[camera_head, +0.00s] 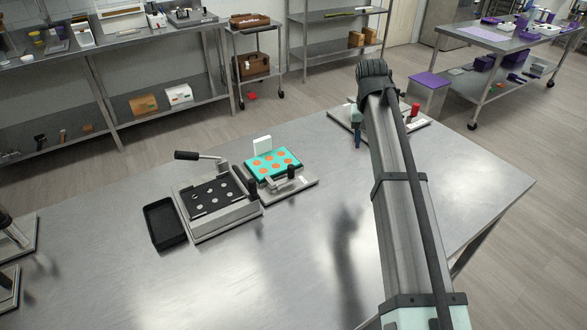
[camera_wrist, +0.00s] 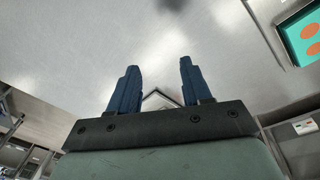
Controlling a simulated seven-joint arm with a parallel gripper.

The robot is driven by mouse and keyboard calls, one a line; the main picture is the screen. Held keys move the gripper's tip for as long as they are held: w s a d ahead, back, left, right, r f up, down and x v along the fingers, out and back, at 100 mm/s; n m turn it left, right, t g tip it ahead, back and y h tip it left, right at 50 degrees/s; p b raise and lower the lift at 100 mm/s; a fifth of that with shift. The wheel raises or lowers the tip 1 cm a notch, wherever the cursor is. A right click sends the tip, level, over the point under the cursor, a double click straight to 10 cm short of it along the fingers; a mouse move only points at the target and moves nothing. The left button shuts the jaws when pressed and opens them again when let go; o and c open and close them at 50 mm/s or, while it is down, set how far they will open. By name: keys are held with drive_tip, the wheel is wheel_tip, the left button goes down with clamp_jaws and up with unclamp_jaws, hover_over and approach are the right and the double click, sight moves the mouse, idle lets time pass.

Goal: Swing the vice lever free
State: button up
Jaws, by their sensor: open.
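A teal mould with orange rounds (camera_head: 273,163) sits in a metal fixture (camera_head: 304,187) on the steel table, with a small dark-handled lever (camera_head: 291,174) at its front right. To its left, a grey press-like unit (camera_head: 222,222) with a dark plate has a metal lever with a black handle (camera_head: 187,155). I cannot tell which lever is the vice's. My gripper (camera_wrist: 160,85) is open and empty, its blue fingers apart. In the head view it is mostly hidden by my arm, right of and apart from the mould. The mould's corner shows in the wrist view (camera_wrist: 303,35).
A black tray (camera_head: 164,223) lies left of the press unit. A white block (camera_head: 262,145) stands behind the mould. Another fixture with a red handle (camera_head: 415,111) is partly behind my arm. The table (camera_head: 290,270) is clear in front.

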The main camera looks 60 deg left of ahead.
sight(291, 166)
drive_tip(key=s+a+r+n+g, duration=0.1)
drive_tip(key=s+a+r, duration=0.3)
drive_tip(key=s, duration=0.6)
drive_tip(key=s+a+r+n+g, duration=0.1)
drive_tip(key=s+a, duration=0.4)
drive_tip(key=s, duration=0.5)
wheel_tip(291, 166, down, 14)
drive_tip(key=shift+w+r, duration=0.15)
clamp_jaws()
